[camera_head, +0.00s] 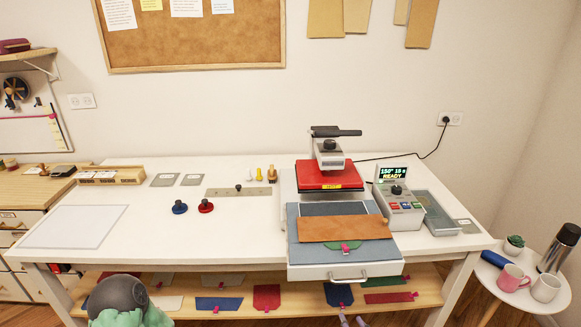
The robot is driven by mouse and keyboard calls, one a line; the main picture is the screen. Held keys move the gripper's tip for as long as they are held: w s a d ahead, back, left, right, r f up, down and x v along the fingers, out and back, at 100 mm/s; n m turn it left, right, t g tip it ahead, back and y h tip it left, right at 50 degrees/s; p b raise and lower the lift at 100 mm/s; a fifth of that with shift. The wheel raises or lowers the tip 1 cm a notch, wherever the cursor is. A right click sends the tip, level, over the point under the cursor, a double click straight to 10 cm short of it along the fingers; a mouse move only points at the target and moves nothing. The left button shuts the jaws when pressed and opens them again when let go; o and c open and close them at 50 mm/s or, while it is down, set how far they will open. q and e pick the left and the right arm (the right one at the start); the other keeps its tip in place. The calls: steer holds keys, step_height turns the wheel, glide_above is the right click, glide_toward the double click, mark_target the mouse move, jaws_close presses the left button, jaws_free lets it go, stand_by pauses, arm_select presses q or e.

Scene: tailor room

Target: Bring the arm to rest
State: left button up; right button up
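Neither of my grippers can be made out in the head view. On the white table (152,262) stands a heat press with a red upper plate (325,174) and a black lever (337,132) on top. Its lower drawer (300,274) is pulled out toward the front. A brown leather piece (320,229) lies on the grey-blue pad (380,249), with a green and pink piece (345,247) at its front edge. A control box (405,222) to the right reads "150° 15s READY".
Brass stamps, knobs and a wooden organizer (128,176) stand along the table. Coloured pieces lie on the lower shelf (425,285). A round side table (518,298) holds mugs and a flask. A dark rounded object (118,293) with pale green below is at the bottom left.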

steer(key=s+a+f+m+g+y, duration=0.1)
steer(key=s+f+m+g, duration=0.3)
steer(key=f, duration=0.5)
steer(key=s+a+f+m+g+y, duration=0.1)
steer(key=s+a+f+m+g, duration=0.2)
steer(key=s+f+m, duration=0.4)
steer(key=s+a+f+m+g, duration=0.2)
steer(key=s+f+m+g, duration=0.3)
steer(key=f, duration=0.6)
steer(key=shift+s+a+f+m+g+y, duration=0.15)
steer(key=shift+s+f+m+g+y, duration=0.25)
steer(key=shift+m, duration=0.3)
